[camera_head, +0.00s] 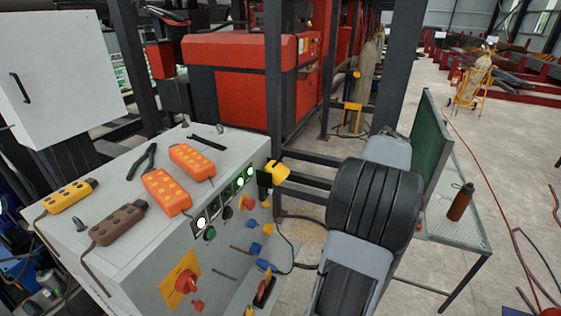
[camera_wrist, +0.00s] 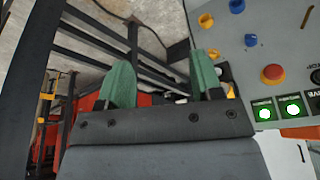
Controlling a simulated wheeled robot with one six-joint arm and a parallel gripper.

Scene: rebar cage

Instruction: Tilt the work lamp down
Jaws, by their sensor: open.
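The work lamp (camera_head: 278,172) has a small yellow head on a black bracket at the right edge of the grey control cabinet, beside the lit green buttons. In the wrist view a yellow and black part (camera_wrist: 230,91), which seems to be the lamp, shows partly hidden behind the right finger. My gripper (camera_wrist: 162,64) has two green-padded fingers spread apart, with nothing held between them. The lamp part lies outside the gap, by the right finger; I cannot tell whether they touch. In the head view my arm's dark joint is right of the lamp, and the gripper is hidden.
The control cabinet (camera_head: 138,246) carries orange and other pendants, pliers and a red rotary switch (camera_head: 186,284). Knobs and a red button (camera_wrist: 273,73) stand out near my right finger. Dark rails (camera_head: 310,180) run behind the lamp. A bottle (camera_head: 461,202) stands on a mesh table at right.

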